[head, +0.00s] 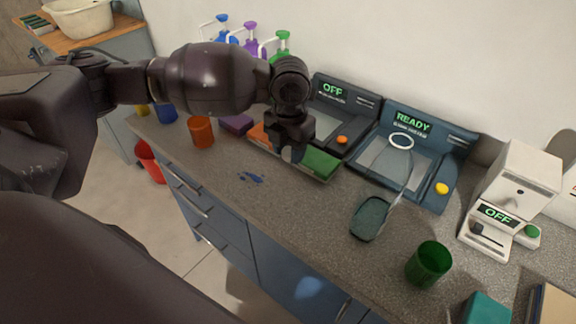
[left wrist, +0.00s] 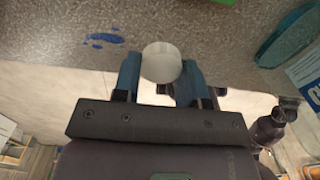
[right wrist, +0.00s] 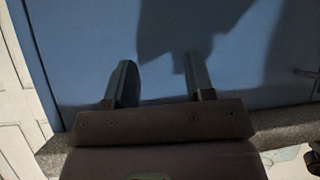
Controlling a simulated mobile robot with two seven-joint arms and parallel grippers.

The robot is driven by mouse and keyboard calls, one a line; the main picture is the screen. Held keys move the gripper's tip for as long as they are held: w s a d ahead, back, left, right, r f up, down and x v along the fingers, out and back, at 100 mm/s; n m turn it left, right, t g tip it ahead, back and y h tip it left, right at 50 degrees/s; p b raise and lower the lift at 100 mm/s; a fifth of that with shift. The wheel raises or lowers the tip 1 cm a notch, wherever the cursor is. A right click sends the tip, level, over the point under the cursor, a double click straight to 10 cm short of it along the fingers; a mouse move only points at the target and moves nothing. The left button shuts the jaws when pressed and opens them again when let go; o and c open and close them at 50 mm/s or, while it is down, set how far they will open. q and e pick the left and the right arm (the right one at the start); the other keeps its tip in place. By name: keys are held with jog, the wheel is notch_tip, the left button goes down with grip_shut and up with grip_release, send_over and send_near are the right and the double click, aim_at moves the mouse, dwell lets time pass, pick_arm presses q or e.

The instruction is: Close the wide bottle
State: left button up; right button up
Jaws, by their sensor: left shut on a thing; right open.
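The wide bottle appears to be the clear one on the counter, with a dark teal base (head: 370,218) and an open white-rimmed mouth (head: 402,142); part of it shows at the right of the left wrist view (left wrist: 290,38). My left gripper (head: 292,150) is shut on a round white cap (left wrist: 161,62), held between its two blue-grey fingers, left of the bottle in the head view. My right gripper (right wrist: 158,80) is open and empty, facing a blue cabinet front; it does not show in the head view.
A green cup (head: 428,264) stands right of the bottle. Behind are a READY device (head: 440,165), an OFF device (head: 345,105) and a white machine (head: 510,195). An orange cup (head: 201,131) and a tray with sponges (head: 320,164) are left. A blue spill (head: 251,177) marks the counter.

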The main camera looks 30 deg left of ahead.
aim_at(289, 152)
pick_arm(q)
notch_tip(289, 152, up, 11)
jog(key=p, duration=0.1)
jog(key=shift+r, duration=0.2)
dwell(0.4)
